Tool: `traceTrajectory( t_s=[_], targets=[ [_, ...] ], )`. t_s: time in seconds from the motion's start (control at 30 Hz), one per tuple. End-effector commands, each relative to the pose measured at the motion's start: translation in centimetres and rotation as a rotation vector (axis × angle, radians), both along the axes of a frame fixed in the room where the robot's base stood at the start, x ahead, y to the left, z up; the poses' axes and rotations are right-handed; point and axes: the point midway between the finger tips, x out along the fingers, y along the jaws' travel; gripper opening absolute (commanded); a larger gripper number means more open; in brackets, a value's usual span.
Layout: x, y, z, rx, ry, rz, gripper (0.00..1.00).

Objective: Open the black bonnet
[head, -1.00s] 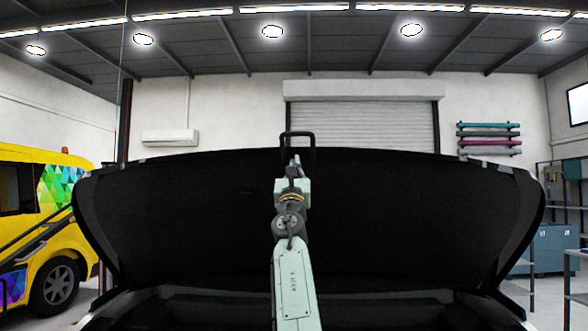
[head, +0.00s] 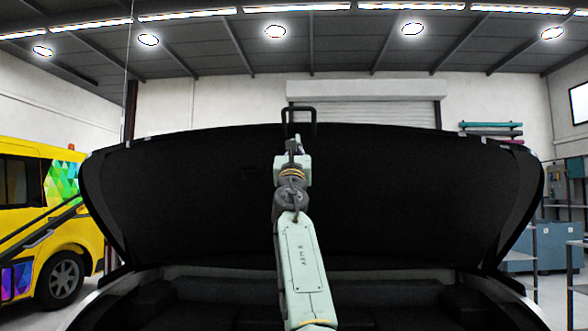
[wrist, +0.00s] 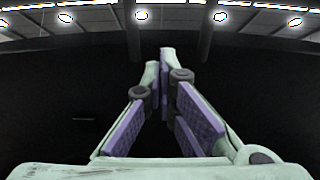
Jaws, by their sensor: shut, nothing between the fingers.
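The black bonnet (head: 200,190) stands raised and tilted up, its dark underside facing me across the middle of the head view. A black handle (head: 299,110) sticks up at the middle of its top edge. My gripper (head: 293,143) is in front of the bonnet, just below the handle; whether it touches the bonnet cannot be told. In the wrist view my gripper (wrist: 166,52) has its fingertips together with nothing between them, and the dark underside of the bonnet (wrist: 60,100) fills the view behind it.
Below the bonnet is the open dark bay (head: 220,290). A yellow van (head: 40,220) stands at the left. Shelving and a blue cabinet (head: 548,248) stand at the right. A roller shutter (head: 400,116) is in the back wall.

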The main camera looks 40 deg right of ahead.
Motion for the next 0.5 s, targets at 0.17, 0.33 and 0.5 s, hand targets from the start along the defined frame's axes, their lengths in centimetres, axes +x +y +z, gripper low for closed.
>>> traceTrajectory(
  t_s=[0.17,0.33,0.5],
  targets=[
    [-1.3,1.2,-1.1,-0.003,0.001,-0.006,0.0],
    [-2.5,2.5,-1.5,-0.003,0.001,-0.005,0.0],
    [-3.6,3.8,-1.5,-0.002,-0.002,-0.004,0.0]
  ],
)
